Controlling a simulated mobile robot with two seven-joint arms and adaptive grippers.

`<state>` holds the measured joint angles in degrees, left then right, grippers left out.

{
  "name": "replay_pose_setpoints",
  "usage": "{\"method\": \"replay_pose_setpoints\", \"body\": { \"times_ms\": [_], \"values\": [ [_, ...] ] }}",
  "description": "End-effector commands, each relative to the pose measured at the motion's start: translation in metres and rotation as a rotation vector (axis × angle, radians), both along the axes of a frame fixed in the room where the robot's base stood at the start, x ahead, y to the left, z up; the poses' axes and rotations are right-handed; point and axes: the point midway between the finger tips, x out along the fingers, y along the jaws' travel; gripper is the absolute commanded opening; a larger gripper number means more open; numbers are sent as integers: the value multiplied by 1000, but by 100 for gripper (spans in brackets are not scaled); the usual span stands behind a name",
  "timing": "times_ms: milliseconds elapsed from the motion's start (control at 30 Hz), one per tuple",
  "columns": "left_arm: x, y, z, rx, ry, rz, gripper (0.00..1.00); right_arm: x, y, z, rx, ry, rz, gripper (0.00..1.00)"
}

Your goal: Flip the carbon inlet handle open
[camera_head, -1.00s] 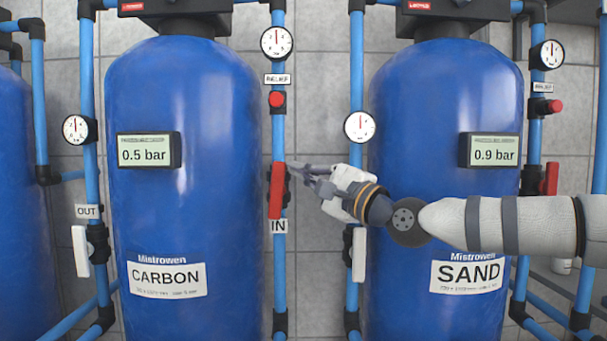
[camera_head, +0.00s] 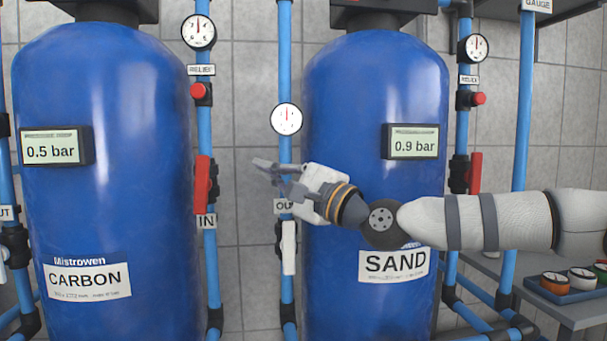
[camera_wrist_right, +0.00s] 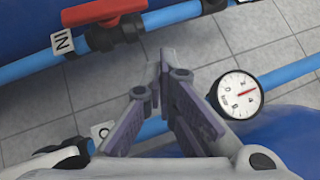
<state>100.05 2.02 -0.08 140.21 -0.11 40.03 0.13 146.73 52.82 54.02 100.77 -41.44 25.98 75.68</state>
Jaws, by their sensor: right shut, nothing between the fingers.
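The carbon inlet handle (camera_head: 202,184) is a red lever on the blue pipe right of the carbon tank (camera_head: 105,200), above the "IN" label (camera_head: 206,221). It hangs upright, roughly along the pipe. It also shows at the top of the right wrist view (camera_wrist_right: 104,12), beside its black valve body. My right gripper (camera_head: 262,164) is shut and empty, to the right of the handle with a clear gap between them. Its fingertips point left in the head view; in the right wrist view they meet near the middle (camera_wrist_right: 160,65), apart from the handle. My left gripper is not in view.
The sand outlet pipe (camera_head: 286,75) with a gauge (camera_head: 286,119) and a white handle (camera_head: 289,248) runs behind my right gripper. A red relief knob (camera_head: 198,90) sits above the inlet handle. The sand tank (camera_head: 375,95) stands behind my right arm. Tiled wall shows between pipes.

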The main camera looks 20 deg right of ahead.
Motion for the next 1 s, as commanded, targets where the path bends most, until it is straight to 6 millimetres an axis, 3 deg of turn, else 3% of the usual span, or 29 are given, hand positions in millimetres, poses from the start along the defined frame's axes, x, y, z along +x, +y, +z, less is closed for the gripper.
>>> {"method": "replay_pose_setpoints", "body": {
  "times_ms": [100,300,833,933,1000],
  "values": [
    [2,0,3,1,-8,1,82,-24,-13,1,2,-2,0,0],
    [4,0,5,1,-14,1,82,-46,-25,-3,0,0,1,0],
    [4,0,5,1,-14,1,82,-49,-26,-5,-2,2,1,0],
    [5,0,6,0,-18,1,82,-48,-11,-28,-40,43,18,0],
    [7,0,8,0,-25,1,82,-49,13,-71,-112,113,46,0]
  ]
}}
